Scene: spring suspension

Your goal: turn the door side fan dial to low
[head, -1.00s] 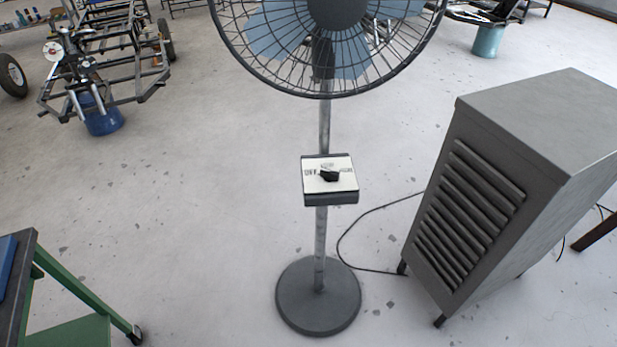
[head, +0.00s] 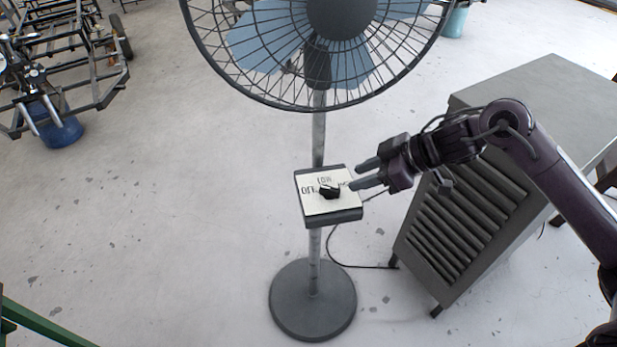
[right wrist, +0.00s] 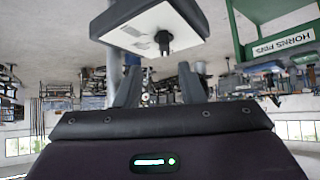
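The fan dial is a black knob (head: 329,192) on a white plate (head: 315,203) fixed to the fan's pole (head: 318,140). OFF reads at the plate's left and LOW at its top; the right-hand label is mostly covered by my fingers. The knob's bar lies roughly left to right; I cannot tell which end points. My right gripper (head: 354,176) is open and empty, its fingertips at the plate's right edge, right of the knob and apart from it. In the right wrist view the knob (right wrist: 163,42) appears beyond the open fingers (right wrist: 160,88). My left gripper is out of view.
The fan's caged head (head: 315,55) is above the dial box, and its round base (head: 313,300) stands on the floor. A grey louvred cabinet (head: 545,95) stands at the right, behind my right arm. A cable runs on the floor.

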